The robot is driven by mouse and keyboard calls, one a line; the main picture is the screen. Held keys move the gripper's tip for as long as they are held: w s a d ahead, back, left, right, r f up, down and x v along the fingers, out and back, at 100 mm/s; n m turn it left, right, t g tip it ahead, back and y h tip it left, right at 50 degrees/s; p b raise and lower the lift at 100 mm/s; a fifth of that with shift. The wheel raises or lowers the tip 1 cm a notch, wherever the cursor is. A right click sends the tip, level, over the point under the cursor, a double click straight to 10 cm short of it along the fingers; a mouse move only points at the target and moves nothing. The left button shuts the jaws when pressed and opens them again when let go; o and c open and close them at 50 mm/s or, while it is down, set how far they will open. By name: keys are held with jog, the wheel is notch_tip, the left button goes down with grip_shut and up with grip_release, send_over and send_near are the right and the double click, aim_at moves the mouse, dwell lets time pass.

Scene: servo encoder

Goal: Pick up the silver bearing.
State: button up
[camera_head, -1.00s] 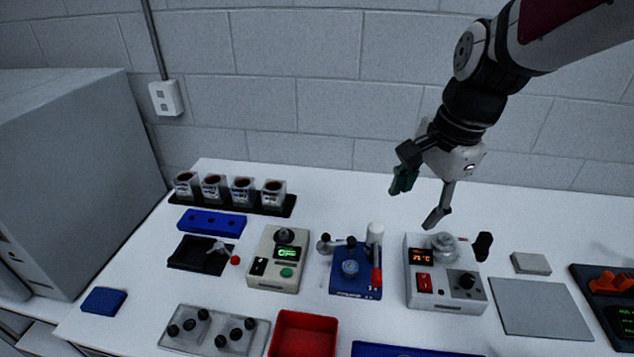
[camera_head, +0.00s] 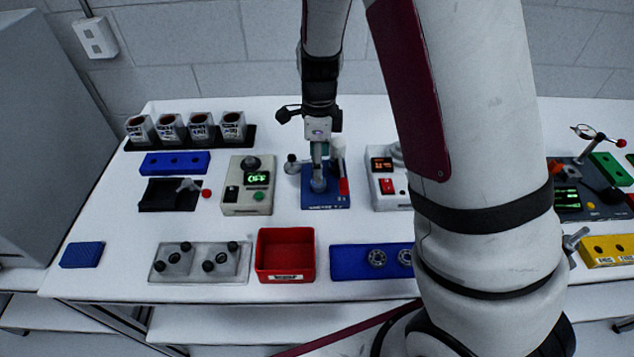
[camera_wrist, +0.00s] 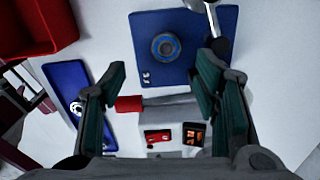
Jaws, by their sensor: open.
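Two silver bearings (camera_head: 376,257) (camera_head: 405,257) lie on a flat blue tray (camera_head: 346,262) at the front of the table, beside the red bin. In the wrist view a silver bearing (camera_wrist: 76,107) shows on the blue tray at the left, outside my jaws. My gripper (camera_head: 319,170) points down over the blue press base (camera_head: 341,199). Its fingers (camera_wrist: 160,95) are open, with nothing held between them. A round grey part with a blue ring (camera_wrist: 166,47) sits on the press base beyond the fingertips. Contact there cannot be told.
A red bin (camera_head: 286,252) and a grey block with black knobs (camera_head: 200,263) stand at the front. A beige box with a green display (camera_head: 247,190) is left of the press. A grey heater box (camera_head: 384,186) is right, partly hidden by my arm. Four-cup rack (camera_head: 190,142) stands behind.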

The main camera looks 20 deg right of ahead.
aim_at(318, 182)
jog(key=shift+w+d+f+p, duration=0.1)
jog(key=shift+w+f+p, duration=0.1)
jog(key=shift+f, duration=1.6)
jog(key=shift+w+d+f+p, duration=0.1)
jog(key=shift+w+f+p, duration=0.1)
jog(key=shift+f, duration=1.6)
grip_shut()
